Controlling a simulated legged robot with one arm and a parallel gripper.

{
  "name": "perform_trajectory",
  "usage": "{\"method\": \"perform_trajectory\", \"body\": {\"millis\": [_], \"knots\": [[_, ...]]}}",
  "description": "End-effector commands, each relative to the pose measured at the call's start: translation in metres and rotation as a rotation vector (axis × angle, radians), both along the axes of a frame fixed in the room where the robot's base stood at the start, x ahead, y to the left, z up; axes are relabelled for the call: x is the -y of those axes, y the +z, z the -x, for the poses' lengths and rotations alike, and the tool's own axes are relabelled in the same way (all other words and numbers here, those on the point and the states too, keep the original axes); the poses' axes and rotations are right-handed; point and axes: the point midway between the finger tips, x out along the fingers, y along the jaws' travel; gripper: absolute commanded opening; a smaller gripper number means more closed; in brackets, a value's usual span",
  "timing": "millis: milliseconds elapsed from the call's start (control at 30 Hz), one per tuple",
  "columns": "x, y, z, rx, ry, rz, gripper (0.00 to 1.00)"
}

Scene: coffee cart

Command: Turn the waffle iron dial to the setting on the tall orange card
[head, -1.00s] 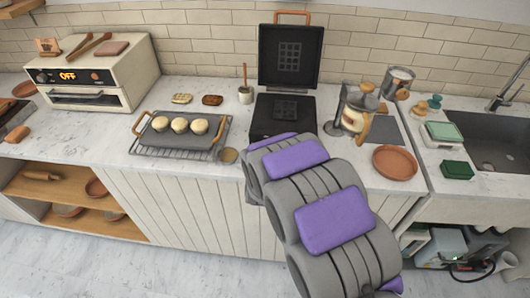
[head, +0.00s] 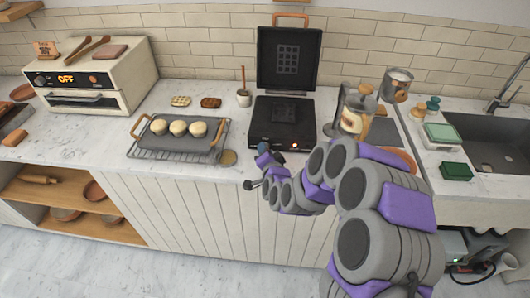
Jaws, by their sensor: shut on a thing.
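The black waffle iron (head: 268,134) stands open on the counter, its lid (head: 288,60) upright with an orange handle. A small orange light glows at its front right. I cannot make out the dial; part of the front is hidden by my arm. My gripper (head: 257,168) is at the iron's front left corner, by the counter edge. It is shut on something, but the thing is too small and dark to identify. A small orange-brown card (head: 46,49) stands on the oven; its marks are unreadable, and I cannot tell if it is the tall one.
A rack with buns on a grey tray (head: 157,143) sits left of the iron. A french press (head: 357,110) and an orange-brown plate (head: 402,157), partly behind my arm, are to the right. The cream oven (head: 125,80) reads OFF. A sink (head: 490,140) is far right.

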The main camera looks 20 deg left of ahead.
Motion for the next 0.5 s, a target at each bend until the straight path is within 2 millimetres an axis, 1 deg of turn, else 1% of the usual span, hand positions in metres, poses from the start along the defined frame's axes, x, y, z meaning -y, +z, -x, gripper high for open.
{"method": "perform_trajectory", "body": {"millis": [33, 400, 433, 500], "knots": [[0.001, -0.0023, 0.0003, -0.006, -0.002, -0.002, 0.0], [0.0015, -0.0028, 0.0001, -0.008, -0.003, -0.006, 0.0], [0.0015, -0.0028, 0.0001, -0.009, -0.003, -0.006, 0.31], [0.0016, -0.0028, 0.0001, -0.009, -0.003, -0.006, 0.38]]}}
